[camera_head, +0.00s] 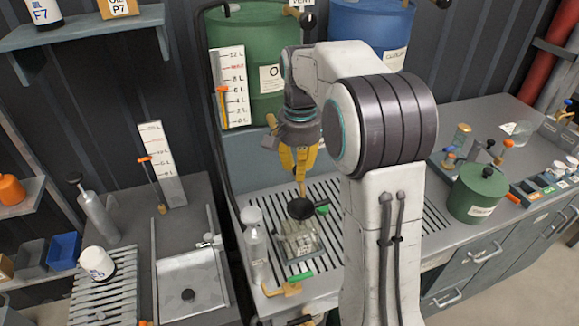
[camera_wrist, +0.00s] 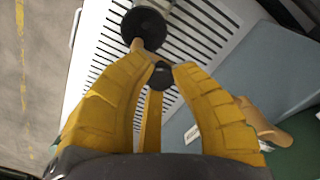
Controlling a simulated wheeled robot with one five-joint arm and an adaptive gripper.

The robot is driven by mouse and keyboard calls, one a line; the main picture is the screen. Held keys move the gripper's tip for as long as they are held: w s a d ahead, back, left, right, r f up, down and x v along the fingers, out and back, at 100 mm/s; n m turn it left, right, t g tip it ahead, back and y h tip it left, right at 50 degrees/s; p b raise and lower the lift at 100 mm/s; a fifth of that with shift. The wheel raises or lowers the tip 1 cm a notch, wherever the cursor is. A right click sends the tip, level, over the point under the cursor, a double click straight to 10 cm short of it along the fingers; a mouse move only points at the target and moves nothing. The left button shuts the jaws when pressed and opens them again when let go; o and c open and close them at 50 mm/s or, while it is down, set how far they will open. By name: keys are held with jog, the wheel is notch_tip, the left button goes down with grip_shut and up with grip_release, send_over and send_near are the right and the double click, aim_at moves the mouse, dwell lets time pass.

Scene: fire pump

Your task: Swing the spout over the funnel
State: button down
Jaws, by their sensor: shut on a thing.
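My gripper (camera_head: 299,165) points down over the slatted grate, with its yellow fingers closed around a small dark knob (camera_wrist: 160,77). A tan, brass-coloured piece, seemingly the spout (camera_wrist: 138,46), shows just past the fingertips. It also shows below the fingers in the head view (camera_head: 301,187). A round black piece that looks like the funnel (camera_head: 300,208) lies at its lower end, above a clear container (camera_head: 299,240); it also shows in the wrist view (camera_wrist: 145,28). Whether the spout touches it, I cannot tell. My fingers and arm hide the rest of the spout.
A green drum (camera_head: 238,35) and a blue drum (camera_head: 372,28) stand behind. A green can (camera_head: 478,193) stands at right.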

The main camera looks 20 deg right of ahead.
jog(key=shift+f, duration=0.1)
jog(key=c, duration=1)
grip_release()
jog(key=shift+d, duration=0.1)
jog(key=shift+r, duration=6.05)
